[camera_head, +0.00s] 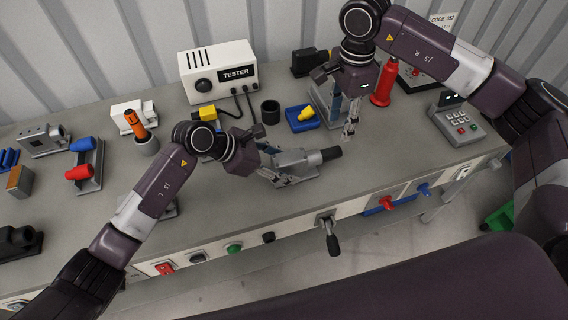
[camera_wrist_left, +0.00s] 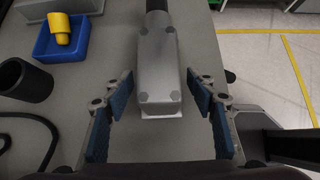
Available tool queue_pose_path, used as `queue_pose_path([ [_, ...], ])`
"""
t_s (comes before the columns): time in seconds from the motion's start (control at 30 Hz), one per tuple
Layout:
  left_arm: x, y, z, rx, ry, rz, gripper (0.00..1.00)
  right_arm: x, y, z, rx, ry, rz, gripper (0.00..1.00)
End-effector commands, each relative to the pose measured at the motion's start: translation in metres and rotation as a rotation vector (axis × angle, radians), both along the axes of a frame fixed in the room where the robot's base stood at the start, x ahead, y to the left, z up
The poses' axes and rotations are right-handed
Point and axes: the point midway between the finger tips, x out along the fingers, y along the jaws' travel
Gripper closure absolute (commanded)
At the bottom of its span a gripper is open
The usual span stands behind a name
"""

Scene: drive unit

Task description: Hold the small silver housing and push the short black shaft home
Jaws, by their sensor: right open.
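The small silver housing (camera_head: 300,160) lies on the grey bench near its front edge. The short black shaft (camera_head: 331,153) sticks out of its right end; it also shows at the top of the left wrist view (camera_wrist_left: 156,5). How deep the shaft sits cannot be told. My left gripper (camera_head: 281,172) is open at the housing's left end. In the left wrist view its blue-padded fingers stand on both sides of the housing (camera_wrist_left: 160,72), with gaps. My right gripper (camera_head: 346,130) is open and empty, pointing down behind the shaft.
A blue tray (camera_head: 290,121) with a yellow part (camera_head: 307,114) and a black cup (camera_head: 270,112) stand behind the housing. A tester (camera_head: 218,70) with cables is at the back. A red bottle-shaped object (camera_head: 384,84) is near my right arm. Levers and knobs line the bench front.

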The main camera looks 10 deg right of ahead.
Motion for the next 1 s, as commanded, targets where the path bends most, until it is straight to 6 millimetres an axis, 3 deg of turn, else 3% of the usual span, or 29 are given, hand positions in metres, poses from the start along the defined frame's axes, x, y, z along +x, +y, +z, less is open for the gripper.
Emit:
queue_pose_path([
  [0.33,0.001,0.006,0.007,-0.002,-0.002,0.002,0.48,0.0,0.0,0.0,0.0,0.0,0.0,0.58],
  [0.8,-0.004,0.071,0.069,0.001,-0.004,0.001,0.48,0.0,0.0,0.0,0.0,0.0,0.0,0.58],
  [1.0,-0.006,0.084,0.082,0.0,-0.001,0.001,0.48,0.0,0.0,0.0,0.0,0.0,0.0,0.58],
])
